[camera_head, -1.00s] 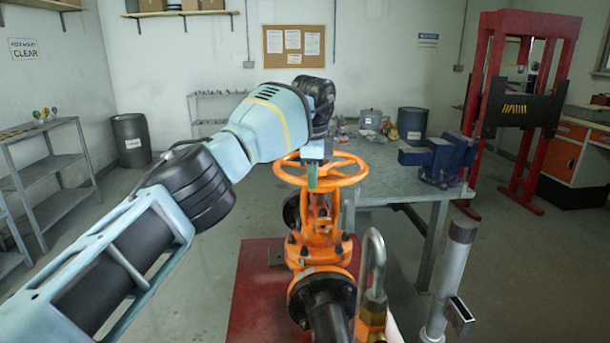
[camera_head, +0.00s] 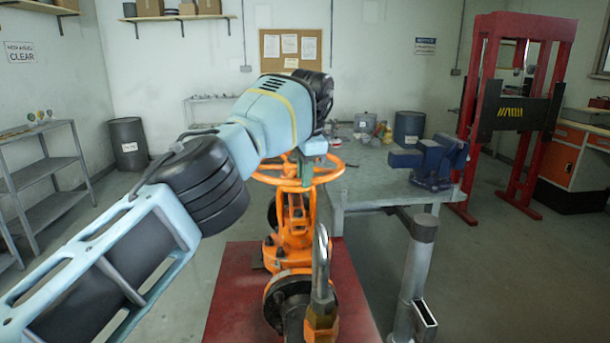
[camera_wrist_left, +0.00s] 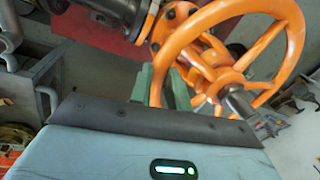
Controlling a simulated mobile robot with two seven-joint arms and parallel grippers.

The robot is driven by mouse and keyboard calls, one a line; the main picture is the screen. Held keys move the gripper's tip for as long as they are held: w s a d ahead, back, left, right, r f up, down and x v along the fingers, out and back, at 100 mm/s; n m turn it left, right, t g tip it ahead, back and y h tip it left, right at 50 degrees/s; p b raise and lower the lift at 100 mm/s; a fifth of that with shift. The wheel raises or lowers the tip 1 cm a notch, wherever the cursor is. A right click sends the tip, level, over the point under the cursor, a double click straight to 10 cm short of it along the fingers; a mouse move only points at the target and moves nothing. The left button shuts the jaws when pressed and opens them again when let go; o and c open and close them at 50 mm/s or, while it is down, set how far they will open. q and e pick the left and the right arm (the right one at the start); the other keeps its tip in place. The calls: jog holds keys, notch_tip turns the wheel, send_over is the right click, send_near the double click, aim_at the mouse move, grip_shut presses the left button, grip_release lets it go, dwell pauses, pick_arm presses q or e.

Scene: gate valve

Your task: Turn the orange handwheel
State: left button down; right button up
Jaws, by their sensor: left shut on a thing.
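The orange handwheel (camera_head: 331,174) sits level on top of the orange gate valve (camera_head: 291,232), in the middle of the head view. My left gripper (camera_head: 306,170) reaches it from above and is shut on the handwheel. My left wrist hides much of the wheel's far left side. In the left wrist view, the green fingers of my left gripper (camera_wrist_left: 166,88) stand on either side of the rim of the handwheel (camera_wrist_left: 292,42). The wheel's spokes and hub show beside them. My right gripper is in no view.
The valve stands on a red base (camera_head: 235,285). A grey post (camera_head: 414,270) stands to the right. Behind is a workbench (camera_head: 385,185) with a blue vise (camera_head: 432,160).

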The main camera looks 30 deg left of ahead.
pick_arm(q)
jog(key=shift+w+d+f, duration=0.1)
jog(key=shift+w+d, duration=0.1)
jog(key=shift+d, duration=0.1)
dwell(0.4)
jog(key=c, duration=1.3)
grip_release()
jog(key=shift+s+a, duration=0.1)
jog(key=shift+a, duration=0.1)
